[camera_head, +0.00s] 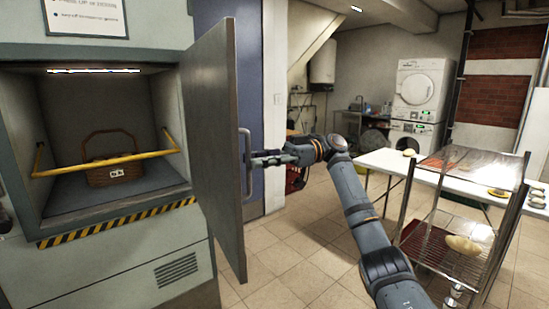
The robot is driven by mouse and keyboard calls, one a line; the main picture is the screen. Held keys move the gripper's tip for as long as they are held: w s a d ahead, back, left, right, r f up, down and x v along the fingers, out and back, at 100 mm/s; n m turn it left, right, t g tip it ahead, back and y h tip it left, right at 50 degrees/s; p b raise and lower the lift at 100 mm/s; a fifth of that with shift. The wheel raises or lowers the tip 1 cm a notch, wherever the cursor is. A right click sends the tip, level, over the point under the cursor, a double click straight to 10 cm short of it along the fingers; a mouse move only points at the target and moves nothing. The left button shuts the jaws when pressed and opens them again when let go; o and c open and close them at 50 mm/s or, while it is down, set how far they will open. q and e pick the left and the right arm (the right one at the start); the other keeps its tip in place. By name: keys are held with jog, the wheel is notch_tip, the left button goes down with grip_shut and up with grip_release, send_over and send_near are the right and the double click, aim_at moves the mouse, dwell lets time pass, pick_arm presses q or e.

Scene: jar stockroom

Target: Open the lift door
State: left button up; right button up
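The lift door (214,140) is a grey panel hinged at the right side of the lift opening. It stands swung wide open, out into the room. Its upright bar handle (247,175) is on the face turned to the right. My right gripper (256,159) reaches in from the right and is at the handle, its fingers close together on the bar; the fingertips are small and partly hidden there. The lift compartment (60,110) is open to view. My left gripper is not in view.
A wicker basket (112,172) stands inside the lift behind a yellow bar (110,161). A wire rack (396,235) and a white table (380,160) stand at the right. Tiled floor (290,250) is clear beside the door.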

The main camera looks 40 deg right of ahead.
jog(key=s+d, duration=0.1)
jog(key=d, duration=0.8)
jog(key=shift+s, duration=0.35)
